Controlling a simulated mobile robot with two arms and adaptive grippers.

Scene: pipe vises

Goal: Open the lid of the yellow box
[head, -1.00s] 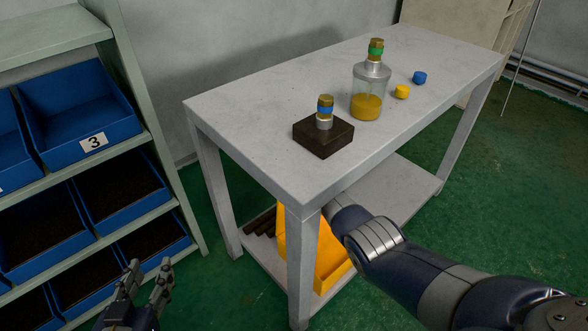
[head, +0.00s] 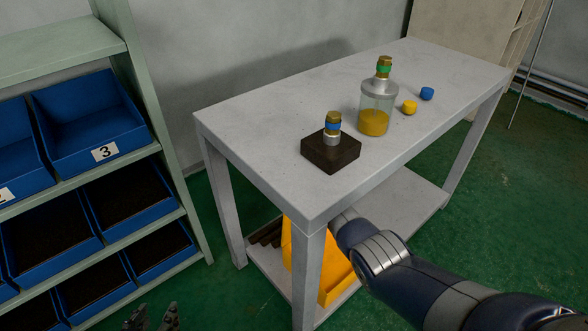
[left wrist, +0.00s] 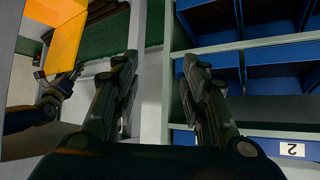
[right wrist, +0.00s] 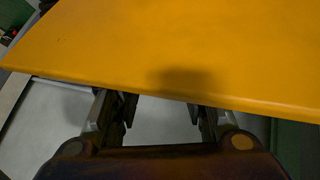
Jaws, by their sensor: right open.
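The yellow box (head: 335,280) is on the lower shelf of the grey table, partly hidden by a table leg and my right arm. A yellow panel rises at its left side; I cannot tell in the head view how far the lid is open. A yellow panel fills the upper part of the right wrist view (right wrist: 180,50). My right gripper (right wrist: 162,104) is open, its fingertips at or under the panel's edge; contact is unclear. It is hidden in the head view. My left gripper (head: 152,318) is open and empty, away from the box; its fingers also show in the left wrist view (left wrist: 158,62).
The table (head: 260,130) bears a dark block (head: 325,155) with a blue-banded fitting, a jar (head: 374,118), a yellow cap (head: 410,107) and a blue cap (head: 427,93). Dark pipes (head: 265,235) lie on the lower shelf. A rack with blue bins (head: 90,105) stands at left.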

